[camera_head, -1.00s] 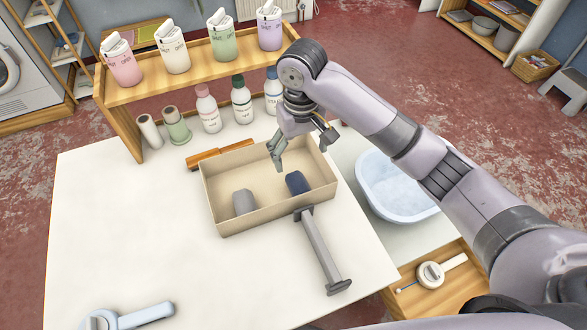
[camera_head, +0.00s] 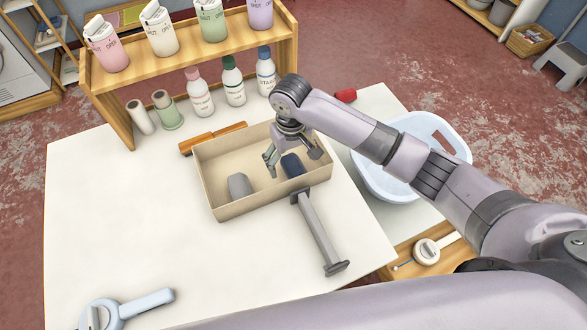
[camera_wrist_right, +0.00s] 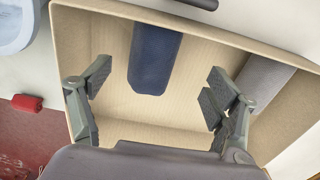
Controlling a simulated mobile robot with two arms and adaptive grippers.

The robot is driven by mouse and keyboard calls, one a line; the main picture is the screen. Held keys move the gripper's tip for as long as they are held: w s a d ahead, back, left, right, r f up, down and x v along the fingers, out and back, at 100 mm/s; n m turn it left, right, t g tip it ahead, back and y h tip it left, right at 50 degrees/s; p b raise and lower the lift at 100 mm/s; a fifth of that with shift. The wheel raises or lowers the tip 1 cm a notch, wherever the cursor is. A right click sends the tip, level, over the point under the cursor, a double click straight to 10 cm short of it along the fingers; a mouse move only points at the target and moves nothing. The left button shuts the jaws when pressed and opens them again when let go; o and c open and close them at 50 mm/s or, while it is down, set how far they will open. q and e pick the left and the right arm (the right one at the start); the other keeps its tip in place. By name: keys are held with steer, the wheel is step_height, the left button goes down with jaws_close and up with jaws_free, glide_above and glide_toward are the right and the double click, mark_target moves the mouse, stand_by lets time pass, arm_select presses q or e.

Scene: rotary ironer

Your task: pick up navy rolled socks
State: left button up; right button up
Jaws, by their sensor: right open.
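The navy rolled socks (camera_head: 292,165) lie in a beige open box (camera_head: 235,212) on the white table, toward its right side. A grey roll (camera_head: 239,186) lies in the same box to the left. My right gripper (camera_head: 292,160) is open and empty above the box, just over the navy socks. In the right wrist view the navy socks (camera_wrist_right: 155,58) show between and beyond the two spread fingers (camera_wrist_right: 155,97), apart from both. The grey roll (camera_wrist_right: 258,85) is behind the finger at right. My left gripper is not in view.
A grey bar-shaped tool (camera_head: 319,233) lies in front of the box. An orange-brown object (camera_head: 213,138) lies behind it. A pale blue basin (camera_head: 385,185) is at right, and bottles (camera_head: 233,82) stand behind.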

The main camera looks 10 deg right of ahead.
mark_target(294, 165)
steer(key=f, duration=0.5)
steer(key=shift+d, duration=0.25)
steer(key=shift+c, duration=0.4)
steer(key=c, duration=1.1)
steer(key=shift+r, duration=0.15)
steer(key=shift+c, duration=0.2)
